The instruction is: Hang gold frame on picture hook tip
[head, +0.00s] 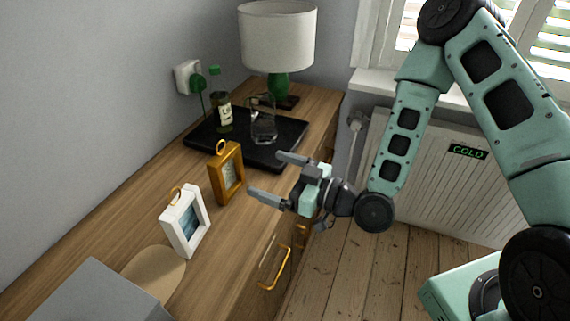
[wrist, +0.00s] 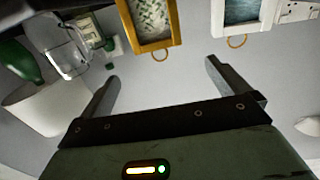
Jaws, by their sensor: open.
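The gold frame (head: 226,172) stands upright on the wooden cabinet top, with a ring on its upper edge. It also shows in the wrist view (wrist: 172,22), upside down at the top, with its ring pointing down between my fingers. My gripper (head: 266,175) is open and empty, to the right of the gold frame and apart from it, its fingers pointing towards it. In the wrist view both fingers (wrist: 162,70) are spread apart with only grey wall between them. I cannot make out a picture hook in either view.
A white frame (head: 185,222) with a ring stands nearer than the gold one. A black tray (head: 277,157) holds a bottle (head: 223,112) and a glass jug (head: 263,122). A lamp (head: 278,38) stands behind. A round board (head: 152,272) and a grey box (head: 90,292) lie in front.

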